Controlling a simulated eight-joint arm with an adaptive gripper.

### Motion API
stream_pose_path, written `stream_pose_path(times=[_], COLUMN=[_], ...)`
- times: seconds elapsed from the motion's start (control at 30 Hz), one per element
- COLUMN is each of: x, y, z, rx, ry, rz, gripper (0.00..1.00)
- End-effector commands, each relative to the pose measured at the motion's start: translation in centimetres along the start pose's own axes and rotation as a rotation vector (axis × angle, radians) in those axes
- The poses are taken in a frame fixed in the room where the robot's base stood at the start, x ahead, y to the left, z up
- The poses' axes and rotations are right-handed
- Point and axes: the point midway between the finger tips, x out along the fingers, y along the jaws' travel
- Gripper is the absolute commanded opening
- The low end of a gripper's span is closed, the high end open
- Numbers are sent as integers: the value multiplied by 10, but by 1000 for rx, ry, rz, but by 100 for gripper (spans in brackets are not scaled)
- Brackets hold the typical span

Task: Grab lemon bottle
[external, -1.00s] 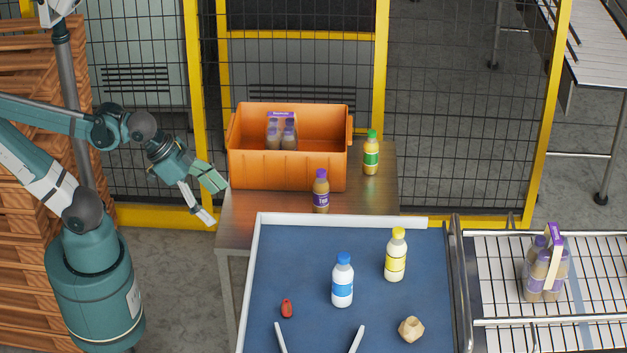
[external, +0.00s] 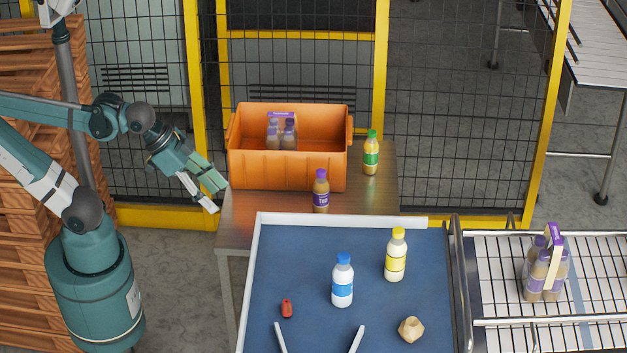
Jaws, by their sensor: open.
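The lemon bottle is most likely the white bottle with a yellow cap and yellow label (external: 396,258). It stands upright on the blue tray table (external: 300,250), toward its right side. My gripper (external: 217,196) is open and empty at the left, by the left edge of the metal table and well apart from the bottle. A white bottle with a blue cap and label (external: 342,283) stands upright to the left of the yellow-capped one and nearer the camera.
An orange crate (external: 290,172) holding a bottle pack (external: 281,135) stands on the metal table. A purple-capped bottle (external: 321,192) and a green-capped bottle (external: 371,155) stand beside it. A red object (external: 287,309) and a beige lump (external: 411,329) lie on the blue surface. A conveyor (external: 500,275) carries another pack.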

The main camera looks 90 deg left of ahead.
Motion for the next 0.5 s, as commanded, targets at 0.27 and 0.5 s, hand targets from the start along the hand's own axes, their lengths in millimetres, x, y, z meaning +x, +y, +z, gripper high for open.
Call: stream_pose_path(times=[0.27,0.5], x=[-26,-27], y=[0,2], z=[-21,-39], rx=[-4,-54], ry=[-2,-23], rz=[0,2], gripper=[50,50])
